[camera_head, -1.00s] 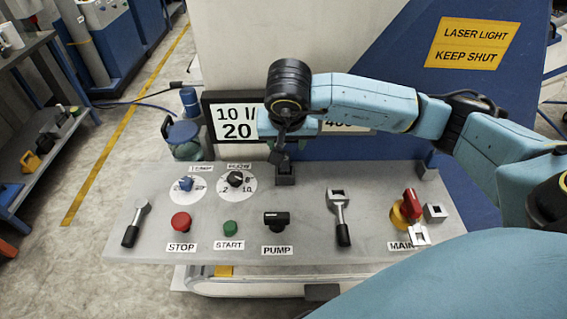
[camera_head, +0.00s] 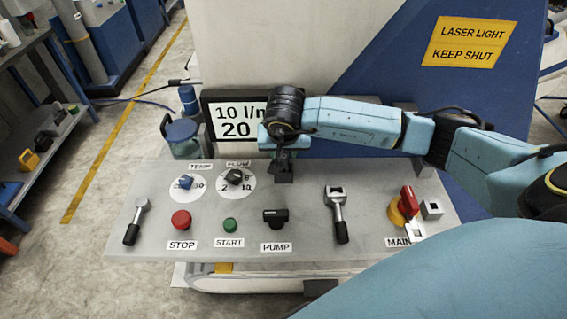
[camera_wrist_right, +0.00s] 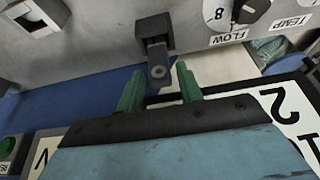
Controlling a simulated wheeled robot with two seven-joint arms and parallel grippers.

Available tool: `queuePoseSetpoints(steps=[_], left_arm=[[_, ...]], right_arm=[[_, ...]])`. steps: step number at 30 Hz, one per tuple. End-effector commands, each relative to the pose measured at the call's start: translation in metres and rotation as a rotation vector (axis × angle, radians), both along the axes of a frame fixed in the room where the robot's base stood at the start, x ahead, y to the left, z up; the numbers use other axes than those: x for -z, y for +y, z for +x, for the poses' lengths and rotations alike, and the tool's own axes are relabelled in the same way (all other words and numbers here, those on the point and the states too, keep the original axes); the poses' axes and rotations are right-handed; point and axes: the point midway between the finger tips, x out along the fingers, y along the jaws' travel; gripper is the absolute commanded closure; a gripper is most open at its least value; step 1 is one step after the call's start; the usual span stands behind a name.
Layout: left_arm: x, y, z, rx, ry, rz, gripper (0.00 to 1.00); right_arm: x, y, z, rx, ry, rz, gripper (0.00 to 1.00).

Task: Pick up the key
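A dark flat tab with a round hole (camera_wrist_right: 158,73), which looks like the key, sticks out of a black block (camera_wrist_right: 154,28) in the right wrist view. My right gripper (camera_wrist_right: 158,70) is open, with one green fingertip on either side of the tab and gaps visible between. I cannot tell how deep the tab sits between the fingers. In the head view my right gripper (camera_head: 282,153) is over the back edge of the grey panel (camera_head: 300,195), at the black block, and hides most of the tab. My left gripper is not in view.
The panel carries a red stop button (camera_head: 181,220), a green start button (camera_head: 230,225), a black pump handle (camera_head: 276,217), a red main switch (camera_head: 408,199) and two metal levers with black grips (camera_head: 341,231). A display (camera_head: 236,119) stands behind.

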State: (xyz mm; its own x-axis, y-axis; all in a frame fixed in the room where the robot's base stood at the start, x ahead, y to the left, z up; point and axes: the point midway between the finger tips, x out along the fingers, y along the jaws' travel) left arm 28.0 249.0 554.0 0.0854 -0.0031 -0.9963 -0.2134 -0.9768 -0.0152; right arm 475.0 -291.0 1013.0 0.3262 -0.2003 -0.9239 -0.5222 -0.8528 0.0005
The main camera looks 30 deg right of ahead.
Motion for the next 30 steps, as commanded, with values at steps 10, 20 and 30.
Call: queuePoseSetpoints(steps=[10, 20, 30], left_arm=[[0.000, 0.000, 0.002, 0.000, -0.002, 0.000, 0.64], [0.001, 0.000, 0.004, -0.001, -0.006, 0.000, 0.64], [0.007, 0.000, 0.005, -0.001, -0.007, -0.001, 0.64]], right_arm=[[0.000, 0.000, 0.000, 0.000, 0.000, 0.000, 1.00], [-0.007, 0.000, 0.001, 0.000, -0.004, 0.000, 1.00], [-0.071, 0.000, 0.002, 0.001, -0.007, 0.000, 1.00]])
